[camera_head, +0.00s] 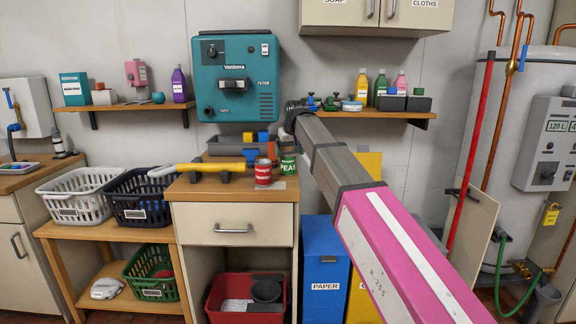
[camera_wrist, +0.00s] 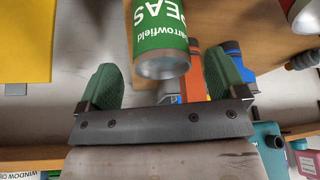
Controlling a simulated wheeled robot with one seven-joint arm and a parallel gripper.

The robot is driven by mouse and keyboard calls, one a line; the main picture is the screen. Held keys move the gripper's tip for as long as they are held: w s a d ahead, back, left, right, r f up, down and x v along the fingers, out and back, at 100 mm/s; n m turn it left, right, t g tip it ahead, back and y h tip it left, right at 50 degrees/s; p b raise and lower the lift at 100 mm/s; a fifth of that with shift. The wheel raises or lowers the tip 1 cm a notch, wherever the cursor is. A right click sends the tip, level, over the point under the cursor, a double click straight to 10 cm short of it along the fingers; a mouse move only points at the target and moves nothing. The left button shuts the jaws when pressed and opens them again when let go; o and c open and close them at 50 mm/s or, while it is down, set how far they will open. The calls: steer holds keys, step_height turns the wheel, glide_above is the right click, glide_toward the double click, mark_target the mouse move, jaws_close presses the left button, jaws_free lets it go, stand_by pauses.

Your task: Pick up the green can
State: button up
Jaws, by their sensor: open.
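The green can (camera_head: 288,165), labelled PEAS, stands on the wooden counter (camera_head: 230,190) beside a red can (camera_head: 263,174). In the wrist view the green can (camera_wrist: 160,32) appears upside down, with its grey metal end towards my gripper. My gripper (camera_wrist: 162,72) is open, with one green finger pad to the left of the can's near end and one to the right. A gap shows on both sides, and the can is not gripped. In the head view my arm reaches in from the lower right, and my fingers are hard to make out.
The red can also shows at the wrist view's upper right corner (camera_wrist: 304,14). A yellow tubular tool (camera_head: 212,167) lies left of the cans. A grey bin (camera_head: 232,147) with coloured items stands behind. Shelf bottles (camera_head: 362,85) are at the upper right.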

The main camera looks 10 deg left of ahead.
mark_target(288, 153)
steer(key=x, duration=0.3)
steer(key=shift+w+a+f, duration=0.15)
steer(key=shift+w+f, duration=0.05)
steer(key=shift+f, duration=0.05)
steer(key=shift+c, duration=0.3)
steer(key=c, duration=0.9)
steer(key=shift+c, duration=0.2)
steer(key=shift+r, duration=0.1)
steer(key=shift+r, duration=0.4)
step_height(288, 153, up, 4)
steer(key=shift+s+a+f, duration=0.15)
steer(key=s+a+r, duration=0.2)
steer(key=s, duration=0.1)
steer(key=s+a+r, duration=0.4)
steer(key=s+a, duration=0.1)
steer(key=shift+s+r, duration=0.2)
steer(key=shift+s, duration=0.2)
